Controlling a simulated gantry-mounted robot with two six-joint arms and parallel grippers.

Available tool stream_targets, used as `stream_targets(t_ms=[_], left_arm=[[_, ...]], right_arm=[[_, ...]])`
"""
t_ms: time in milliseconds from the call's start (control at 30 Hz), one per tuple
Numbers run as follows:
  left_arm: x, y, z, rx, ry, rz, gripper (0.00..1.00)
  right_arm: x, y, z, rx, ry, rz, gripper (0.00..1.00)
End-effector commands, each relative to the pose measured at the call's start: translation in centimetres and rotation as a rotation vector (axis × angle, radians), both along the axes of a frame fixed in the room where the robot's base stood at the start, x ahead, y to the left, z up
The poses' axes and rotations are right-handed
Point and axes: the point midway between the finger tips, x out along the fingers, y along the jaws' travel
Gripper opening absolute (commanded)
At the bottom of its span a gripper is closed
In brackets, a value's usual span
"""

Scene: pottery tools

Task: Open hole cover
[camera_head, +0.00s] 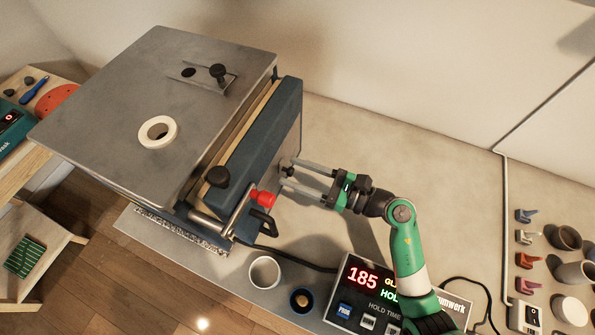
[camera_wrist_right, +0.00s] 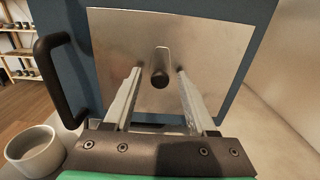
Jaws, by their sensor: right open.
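A bare metal plate (camera_wrist_right: 215,50) lies on the blue front of the kiln (camera_head: 254,140), with a dark round knob (camera_wrist_right: 160,80) standing out of its middle. I take this plate for the hole cover. My right gripper (camera_head: 291,173) is open in front of the kiln's front, and it also shows in the wrist view (camera_wrist_right: 159,72). Its two fingers stand on either side of the knob with gaps between; whether the fingertips touch the plate I cannot tell. Any hole behind the plate is hidden. My left gripper is not in view.
On the kiln's grey lid (camera_head: 100,100) are a white ring (camera_head: 157,131) and a black knob (camera_head: 218,71). A cup (camera_head: 264,272) and controller (camera_head: 365,300) stand in front.

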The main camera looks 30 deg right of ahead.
Motion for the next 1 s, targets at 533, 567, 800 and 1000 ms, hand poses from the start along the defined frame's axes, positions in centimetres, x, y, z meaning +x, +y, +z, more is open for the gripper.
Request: stream_targets(t_ms=[533, 567, 800, 1000], left_arm=[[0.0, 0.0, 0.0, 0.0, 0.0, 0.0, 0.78], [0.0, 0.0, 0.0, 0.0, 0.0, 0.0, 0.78], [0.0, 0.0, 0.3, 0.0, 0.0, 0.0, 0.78], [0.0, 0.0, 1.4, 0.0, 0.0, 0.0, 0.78]], right_arm=[[0.0, 0.0, 0.0, 0.001, -0.001, 0.0, 0.0], [0.0, 0.0, 0.0, 0.001, -0.001, 0.0, 0.0], [-0.1, 0.0, 0.1, 0.008, 0.007, 0.0, 0.0], [-0.1, 0.1, 0.4, 0.055, 0.046, 0.0, 0.0]])
